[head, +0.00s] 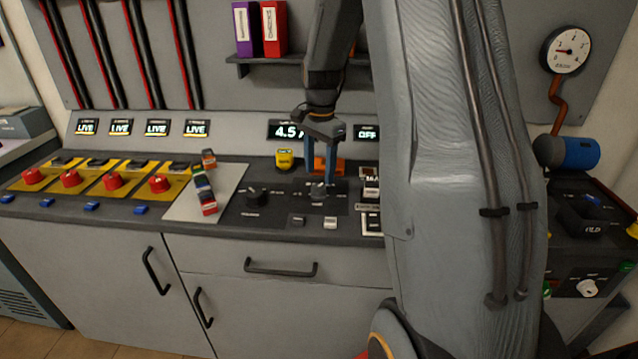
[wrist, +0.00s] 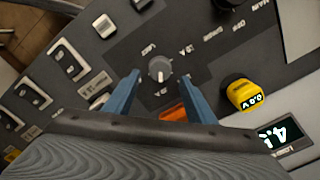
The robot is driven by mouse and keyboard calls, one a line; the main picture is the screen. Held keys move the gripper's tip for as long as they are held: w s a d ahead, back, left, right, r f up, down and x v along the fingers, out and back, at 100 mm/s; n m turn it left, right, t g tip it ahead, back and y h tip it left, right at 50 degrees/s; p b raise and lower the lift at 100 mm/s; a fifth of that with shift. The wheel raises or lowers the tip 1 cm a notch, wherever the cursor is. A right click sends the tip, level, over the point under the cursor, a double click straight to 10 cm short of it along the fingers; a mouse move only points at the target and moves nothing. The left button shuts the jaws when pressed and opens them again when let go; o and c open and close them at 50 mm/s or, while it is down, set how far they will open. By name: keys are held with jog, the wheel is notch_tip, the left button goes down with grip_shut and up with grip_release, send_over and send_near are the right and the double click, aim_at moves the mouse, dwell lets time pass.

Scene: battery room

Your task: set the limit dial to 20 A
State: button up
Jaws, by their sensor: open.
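The limit dial (head: 319,191) is a grey knob on a dark panel on the bench top. It also shows in the wrist view (wrist: 160,69), with small pale labels around it that are too blurred to read surely. Which label the dial points at cannot be told. My gripper (head: 320,180) points down over the dial with its two blue fingers apart. In the wrist view my gripper (wrist: 159,78) has one fingertip on each side of the dial, with a gap visible on both sides. Nothing is held.
A larger black knob (head: 258,196) sits left of the dial. A yellow meter (head: 284,160) and an orange part (head: 327,166) are behind it. A display (head: 287,130) reads about 4.5 and another (head: 367,133) reads OFF. Switches (wrist: 65,62) are close by.

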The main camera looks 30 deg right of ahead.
aim_at(318, 186)
jog(key=shift+f+p, duration=0.35)
jog(key=shift+f, duration=2.1)
jog(key=c, duration=1)
jog(key=shift+c, duration=0.2)
jog(key=shift+n, duration=0.3)
jog(key=n+p, duration=0.1)
jog(key=n, duration=0.4)
jog(key=shift+w+r+p, duration=0.1)
jog(key=shift+p, duration=0.3)
jog(key=n+p, duration=0.1)
jog(key=n, duration=0.5)
jog(key=shift+n, duration=0.3)
jog(key=shift+w, duration=0.1)
